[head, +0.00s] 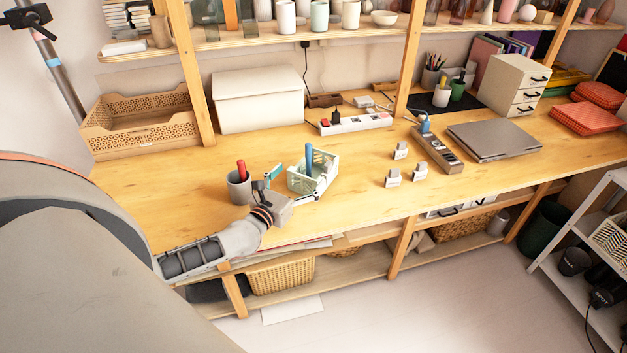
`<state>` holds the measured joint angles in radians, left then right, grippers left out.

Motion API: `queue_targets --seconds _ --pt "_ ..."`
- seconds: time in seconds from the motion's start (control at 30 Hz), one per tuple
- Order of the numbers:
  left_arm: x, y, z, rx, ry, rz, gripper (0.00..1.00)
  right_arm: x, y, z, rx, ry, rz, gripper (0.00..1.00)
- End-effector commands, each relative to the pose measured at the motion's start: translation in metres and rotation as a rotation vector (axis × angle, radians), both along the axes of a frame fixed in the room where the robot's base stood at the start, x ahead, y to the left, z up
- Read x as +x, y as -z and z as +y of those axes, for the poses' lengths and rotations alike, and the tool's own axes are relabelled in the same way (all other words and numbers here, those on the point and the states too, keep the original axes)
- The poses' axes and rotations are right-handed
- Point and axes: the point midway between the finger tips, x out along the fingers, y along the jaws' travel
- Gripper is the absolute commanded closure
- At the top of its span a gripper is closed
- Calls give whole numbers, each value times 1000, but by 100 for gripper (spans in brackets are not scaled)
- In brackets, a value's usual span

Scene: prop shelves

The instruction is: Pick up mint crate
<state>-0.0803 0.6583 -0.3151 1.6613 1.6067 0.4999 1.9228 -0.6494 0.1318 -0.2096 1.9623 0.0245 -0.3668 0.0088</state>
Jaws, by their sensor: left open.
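The mint crate (303,184) is a small pale-green open box on the wooden table, near its front edge. A blue-handled item (309,158) stands upright in it, beside something pale. My left gripper (296,178) is open at the crate's near left side. One finger is left of the crate and the other reaches along its near right side. I cannot tell whether the fingers touch it. My right gripper is not in view.
A grey cup (238,188) with a red-handled item stands close left of my left gripper. Small tagged blocks (393,178), a socket strip (437,150) and a laptop (493,139) lie to the right. A white box (258,101) and a wooden crate (140,135) stand behind.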

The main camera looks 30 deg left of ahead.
Motion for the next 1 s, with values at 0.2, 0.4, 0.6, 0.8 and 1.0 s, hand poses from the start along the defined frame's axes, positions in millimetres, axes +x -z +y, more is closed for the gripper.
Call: queue_targets --seconds 0.2,0.4,0.6,0.8,1.0 --pt "11 28 1 0 -1 -4 8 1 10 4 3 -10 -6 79" --pt "25 28 1 2 1 -1 8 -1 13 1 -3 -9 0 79" --pt "45 27 3 2 1 -3 8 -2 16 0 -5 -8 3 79" --pt "69 28 5 2 0 -2 8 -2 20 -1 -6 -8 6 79" --pt "75 28 5 2 2 0 8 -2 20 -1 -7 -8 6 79"
